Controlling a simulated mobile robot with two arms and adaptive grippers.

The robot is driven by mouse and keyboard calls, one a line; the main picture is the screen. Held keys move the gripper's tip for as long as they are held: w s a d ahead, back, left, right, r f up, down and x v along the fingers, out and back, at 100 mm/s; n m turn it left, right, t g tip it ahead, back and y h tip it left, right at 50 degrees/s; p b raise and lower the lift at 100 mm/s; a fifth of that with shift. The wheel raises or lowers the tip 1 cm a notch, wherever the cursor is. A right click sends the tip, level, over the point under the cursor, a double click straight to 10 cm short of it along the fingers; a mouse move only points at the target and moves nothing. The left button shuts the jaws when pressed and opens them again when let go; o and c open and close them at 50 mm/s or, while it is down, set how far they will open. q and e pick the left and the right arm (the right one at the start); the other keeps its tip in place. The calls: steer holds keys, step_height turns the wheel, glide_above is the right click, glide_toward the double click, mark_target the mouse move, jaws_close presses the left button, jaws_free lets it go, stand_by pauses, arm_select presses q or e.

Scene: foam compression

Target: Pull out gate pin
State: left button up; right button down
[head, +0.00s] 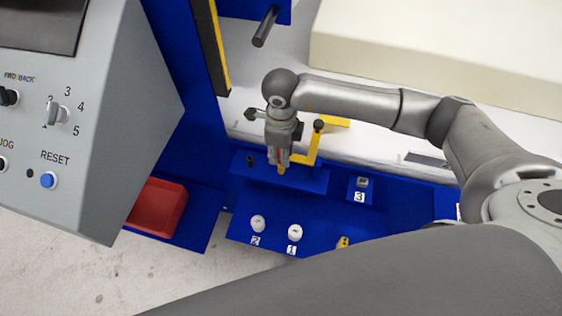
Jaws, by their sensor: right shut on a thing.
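My right gripper (280,163) comes in from the right and points down over the blue fixture (315,182). Its fingers are shut on a small orange-yellow piece at the fixture's back edge, which looks like the gate pin (281,171). The fingers hide most of this piece, so I cannot tell how deep it sits. A yellow bracket (312,150) with a black knob (319,125) stands just right of the gripper. My left gripper is not in view.
White buttons labelled 2 (257,223) and 1 (295,232) sit on the front blue panel. A switch labelled 3 (363,182) is to the right. A red bin (158,207) and a grey control console (100,130) stand at left.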

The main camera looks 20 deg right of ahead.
steer(key=shift+r, duration=0.25)
steer(key=shift+r+p, duration=1.35)
steer(key=shift+r, duration=1.05)
